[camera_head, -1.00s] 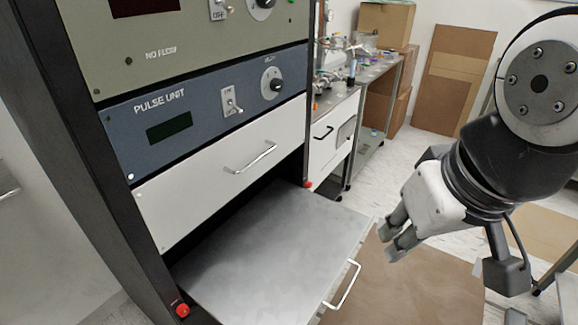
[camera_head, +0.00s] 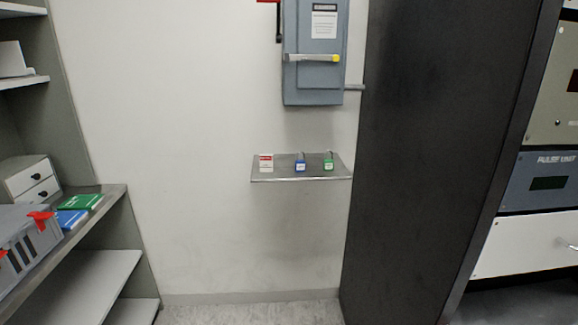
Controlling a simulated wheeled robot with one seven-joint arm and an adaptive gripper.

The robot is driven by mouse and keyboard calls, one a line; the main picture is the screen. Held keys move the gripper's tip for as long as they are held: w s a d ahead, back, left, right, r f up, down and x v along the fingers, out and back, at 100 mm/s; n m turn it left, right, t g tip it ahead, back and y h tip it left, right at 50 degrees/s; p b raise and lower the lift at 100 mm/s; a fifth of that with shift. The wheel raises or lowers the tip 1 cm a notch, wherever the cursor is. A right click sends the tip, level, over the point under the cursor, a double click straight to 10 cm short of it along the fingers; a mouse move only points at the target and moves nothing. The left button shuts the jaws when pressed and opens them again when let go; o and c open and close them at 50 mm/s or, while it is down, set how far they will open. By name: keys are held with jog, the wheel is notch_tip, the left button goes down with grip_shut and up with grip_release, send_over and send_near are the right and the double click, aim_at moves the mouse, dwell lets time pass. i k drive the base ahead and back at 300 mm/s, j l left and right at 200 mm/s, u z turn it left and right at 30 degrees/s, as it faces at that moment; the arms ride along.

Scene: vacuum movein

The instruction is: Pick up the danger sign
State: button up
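A small white card with a red top band (camera_head: 266,163) stands at the left end of a small metal wall shelf (camera_head: 313,179). It looks like the danger sign, but its lettering is too small to read. To its right on the shelf stand a small blue-labelled item (camera_head: 300,165) and a small green-labelled item (camera_head: 328,164). My gripper is outside the present view.
A grey electrical box (camera_head: 314,75) hangs on the wall above the shelf. A tall black cabinet side (camera_head: 425,150) stands close on the right. A shelving unit (camera_head: 110,195) with a grey device is on the left. Floor (camera_head: 250,314) shows below the wall shelf.

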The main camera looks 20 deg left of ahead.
aim_at(266, 161)
jog(key=k+j+u, duration=0.1)
jog(key=j+u, duration=0.45)
jog(key=u, duration=0.15)
jog(key=i+j+z, duration=0.35)
jog(key=i+j, duration=0.15)
jog(key=i, duration=0.3)
jog(key=i+j+z, duration=0.4)
jog(key=i+j, duration=0.3)
jog(key=i+j+z, duration=0.35)
jog(key=i+j, duration=0.25)
jog(key=j, duration=0.3)
